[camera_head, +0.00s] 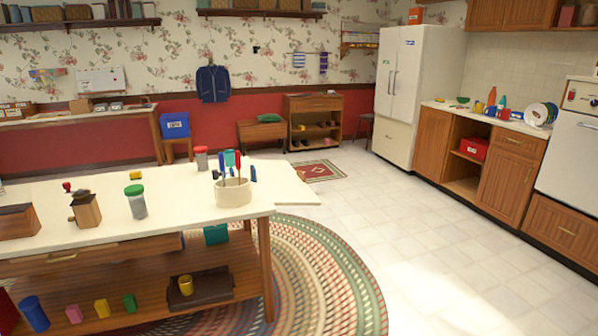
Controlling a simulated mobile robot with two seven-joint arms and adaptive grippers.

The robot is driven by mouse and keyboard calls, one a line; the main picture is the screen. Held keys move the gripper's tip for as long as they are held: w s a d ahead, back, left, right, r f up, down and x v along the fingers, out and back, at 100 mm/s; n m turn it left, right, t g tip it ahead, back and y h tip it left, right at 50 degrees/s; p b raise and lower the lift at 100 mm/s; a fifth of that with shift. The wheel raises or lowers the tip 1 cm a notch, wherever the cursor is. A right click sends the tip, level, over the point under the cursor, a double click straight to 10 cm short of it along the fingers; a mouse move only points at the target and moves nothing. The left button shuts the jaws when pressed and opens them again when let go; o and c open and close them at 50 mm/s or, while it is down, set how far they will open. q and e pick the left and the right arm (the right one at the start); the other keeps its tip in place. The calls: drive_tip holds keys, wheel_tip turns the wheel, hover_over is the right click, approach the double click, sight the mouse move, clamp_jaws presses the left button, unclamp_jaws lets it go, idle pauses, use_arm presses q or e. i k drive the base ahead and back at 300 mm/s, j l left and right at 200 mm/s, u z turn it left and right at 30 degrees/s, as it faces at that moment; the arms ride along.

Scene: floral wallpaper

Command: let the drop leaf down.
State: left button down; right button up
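A wooden island table with a cream top (165,195) stands at the left front. A cream drop leaf (292,186) sticks out from the table's far right end and looks raised, about level with the top. Its underside and any support are hidden from here. Neither of my grippers shows in the head view.
A cream crock (233,192) of utensils stands near the leaf. A braided round rug (325,270) lies under the table's right end. The tiled floor (430,250) to the right is clear.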

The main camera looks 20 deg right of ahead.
sight(285, 186)
drive_tip(key=i+l+u, duration=0.1)
drive_tip(key=i+l, duration=0.4)
drive_tip(key=i+l+u, duration=0.1)
drive_tip(key=i+l, duration=0.4)
drive_tip(key=i+l+u, duration=0.1)
drive_tip(key=i+l, duration=0.4)
drive_tip(key=l, duration=0.2)
